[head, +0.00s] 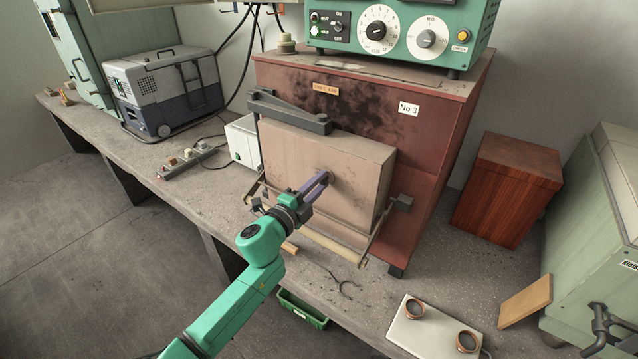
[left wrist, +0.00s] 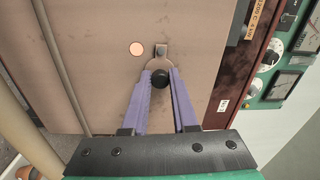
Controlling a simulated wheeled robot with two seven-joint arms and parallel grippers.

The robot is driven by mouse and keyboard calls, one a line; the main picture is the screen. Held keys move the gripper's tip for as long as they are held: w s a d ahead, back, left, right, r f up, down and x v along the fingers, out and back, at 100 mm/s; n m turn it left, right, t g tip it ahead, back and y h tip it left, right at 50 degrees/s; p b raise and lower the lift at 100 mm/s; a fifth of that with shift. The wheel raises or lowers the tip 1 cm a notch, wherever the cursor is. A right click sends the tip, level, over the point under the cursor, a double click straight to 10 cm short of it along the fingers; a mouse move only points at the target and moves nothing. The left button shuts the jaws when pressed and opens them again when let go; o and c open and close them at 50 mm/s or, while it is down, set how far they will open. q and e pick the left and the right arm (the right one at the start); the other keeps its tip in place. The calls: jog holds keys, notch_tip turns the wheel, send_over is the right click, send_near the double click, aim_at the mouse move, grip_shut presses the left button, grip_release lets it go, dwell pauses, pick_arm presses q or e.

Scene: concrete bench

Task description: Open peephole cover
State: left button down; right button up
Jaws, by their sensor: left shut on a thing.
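The furnace door (head: 350,150) is a beige block on the front of the red-brown furnace (head: 430,160), and it is shut. My left gripper (head: 325,178) reaches the middle of the door. In the left wrist view, my left gripper (left wrist: 160,80) is shut on the dark knob (left wrist: 160,78) of the peephole cover. The small metal tab of the cover (left wrist: 161,52) shows just beyond the fingertips. The peephole (left wrist: 136,48) glows pale orange to the left of the cover and is uncovered. The head view shows the cover too small to make out. My right gripper is not in view.
A rail (head: 325,242) with side arms runs below the door. A dark bracket (head: 290,110) sits above it. Tongs (head: 345,286) lie on the bench.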

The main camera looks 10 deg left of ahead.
pick_arm(q)
jog(key=c, duration=0.7)
grip_release()
jog(key=b+v, duration=0.4)
jog(key=v, duration=1)
jog(key=shift+s, duration=0.25)
